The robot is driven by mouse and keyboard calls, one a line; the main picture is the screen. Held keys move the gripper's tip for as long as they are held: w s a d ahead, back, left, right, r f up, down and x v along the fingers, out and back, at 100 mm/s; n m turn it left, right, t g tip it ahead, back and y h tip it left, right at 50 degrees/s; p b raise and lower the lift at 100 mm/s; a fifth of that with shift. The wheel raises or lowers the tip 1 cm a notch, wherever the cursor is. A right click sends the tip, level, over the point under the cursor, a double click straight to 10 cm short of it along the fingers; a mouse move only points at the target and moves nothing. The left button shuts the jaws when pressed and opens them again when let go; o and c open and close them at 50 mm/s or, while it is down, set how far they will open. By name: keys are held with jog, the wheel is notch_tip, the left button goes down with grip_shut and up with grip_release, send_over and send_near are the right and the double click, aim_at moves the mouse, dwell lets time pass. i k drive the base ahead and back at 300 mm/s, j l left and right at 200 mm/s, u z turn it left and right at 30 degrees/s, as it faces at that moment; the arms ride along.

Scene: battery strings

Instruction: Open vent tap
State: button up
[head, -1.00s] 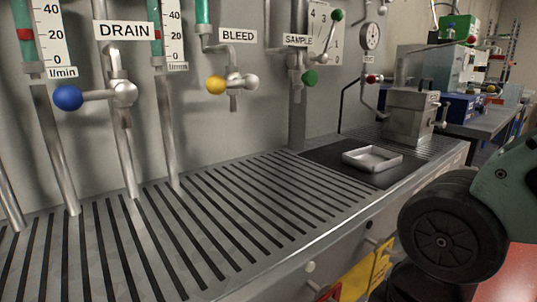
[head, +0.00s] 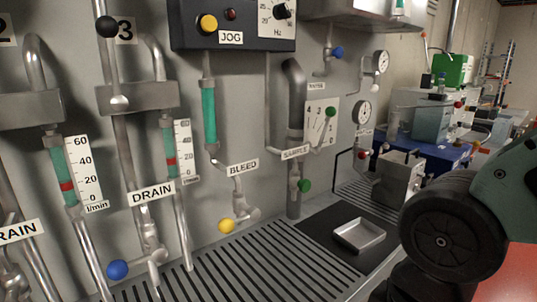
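I read no label saying vent. A tap with a yellow knob (head: 227,226) sits under the BLEED label (head: 243,168). A tap with a blue knob (head: 117,270) is under the DRAIN label (head: 152,193). A tap with green knobs (head: 304,186) is by the SAMPLE label (head: 296,153). Another blue-knobbed tap (head: 337,53) is high on the wall, and a red-knobbed one (head: 364,154) is farther right. A small label (head: 316,87) above the sample tap is too blurred to read surely. My gripper is out of view; only a dark joint and green link of my arm show at right.
A slatted metal bench (head: 235,270) runs below the taps, with a shallow metal tray (head: 358,235) on a dark mat. A JOG control box (head: 232,20) and round gauges (head: 362,112) are on the wall. A metal block (head: 400,178) and blue boxes stand at the right.

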aim_at(361, 154)
jog(key=i+l, duration=0.75)
jog(key=i, duration=0.15)
jog(key=j+u, duration=0.05)
